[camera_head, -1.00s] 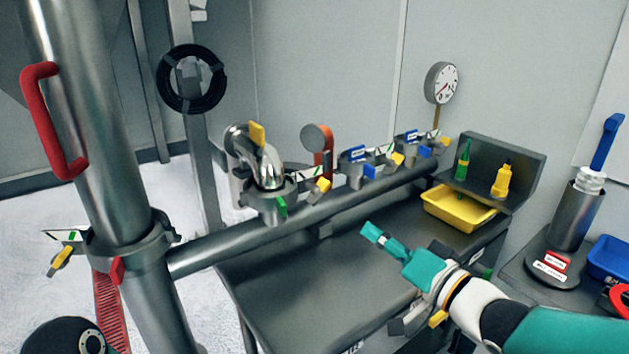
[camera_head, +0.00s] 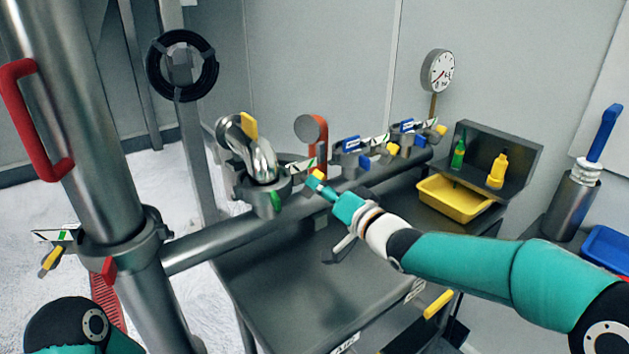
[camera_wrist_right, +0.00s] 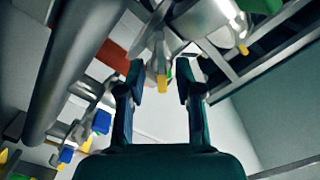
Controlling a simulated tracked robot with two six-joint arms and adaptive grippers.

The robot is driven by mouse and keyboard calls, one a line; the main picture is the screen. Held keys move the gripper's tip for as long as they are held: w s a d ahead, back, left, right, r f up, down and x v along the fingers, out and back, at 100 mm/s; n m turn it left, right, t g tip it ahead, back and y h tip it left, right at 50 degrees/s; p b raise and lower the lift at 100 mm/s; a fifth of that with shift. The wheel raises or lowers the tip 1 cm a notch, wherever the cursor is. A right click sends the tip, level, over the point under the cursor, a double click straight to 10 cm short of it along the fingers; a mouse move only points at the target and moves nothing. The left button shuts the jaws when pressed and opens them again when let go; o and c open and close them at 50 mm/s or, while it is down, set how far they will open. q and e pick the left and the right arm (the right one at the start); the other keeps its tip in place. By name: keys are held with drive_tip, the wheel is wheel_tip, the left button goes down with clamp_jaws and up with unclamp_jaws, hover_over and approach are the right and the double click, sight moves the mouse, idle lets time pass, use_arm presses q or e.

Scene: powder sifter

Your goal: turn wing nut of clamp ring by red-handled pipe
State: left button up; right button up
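The upright steel pipe (camera_head: 85,150) with a red handle (camera_head: 20,120) stands at the left of the head view. A grey clamp ring (camera_head: 135,240) sits around it, with a yellow wing nut (camera_head: 50,259) at its left. My right gripper (camera_head: 328,190) is by the yellow wing nut (camera_head: 318,176) of another clamp ring (camera_head: 262,190), under the bent steel pipe piece (camera_head: 258,155). In the right wrist view, the gripper's (camera_wrist_right: 160,95) fingers are apart, with a yellow wing nut (camera_wrist_right: 162,82) between or just beyond the tips. Contact cannot be told. My left gripper is out of view.
A horizontal pipe (camera_head: 215,245) runs past the dark bench (camera_head: 285,300). More clamps with yellow and blue parts (camera_head: 365,160) line it. A yellow tray (camera_head: 455,200), bottles (camera_head: 497,172) and a gauge (camera_head: 437,72) stand behind. The bench top's front is clear.

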drive_tip(key=shift+x, duration=1.15)
clamp_jaws()
